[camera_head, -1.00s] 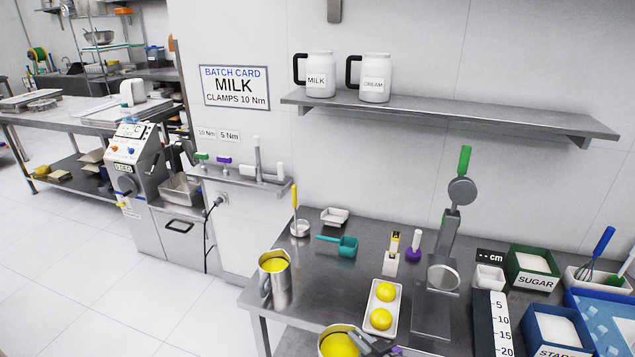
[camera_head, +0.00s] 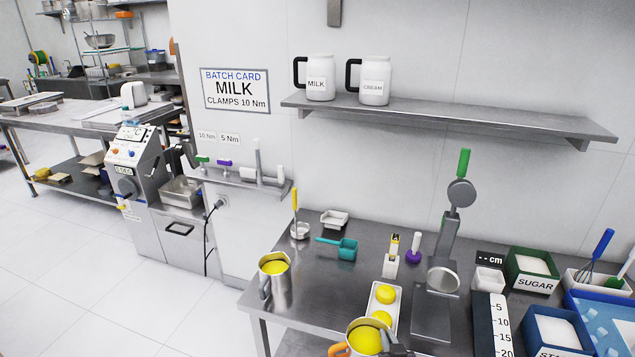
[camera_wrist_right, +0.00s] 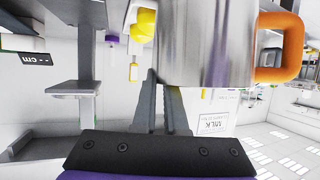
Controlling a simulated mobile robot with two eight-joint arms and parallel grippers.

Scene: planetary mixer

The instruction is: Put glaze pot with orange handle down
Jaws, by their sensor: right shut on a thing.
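The glaze pot with orange handle (camera_head: 366,342) is a steel pot with yellow contents at the bottom edge of the head view. Its orange handle (camera_head: 340,350) points left. My right gripper (camera_head: 396,350) is at the pot's right side, shut on it. In the right wrist view the pot's steel wall (camera_wrist_right: 205,50) fills the top middle, with the orange handle (camera_wrist_right: 282,48) at right. My right gripper's fingers (camera_wrist_right: 163,90) reach up to the wall. The pot's base is cut off in the head view, so I cannot tell whether it touches anything. My left gripper is out of view.
A second steel pot with yellow contents (camera_head: 279,287) stands at the table's left end. A white tray (camera_head: 371,300) with yellow balls is just behind the held pot. A scale stand (camera_head: 432,318) is to the right. Bare table (camera_head: 325,290) lies between second pot and tray.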

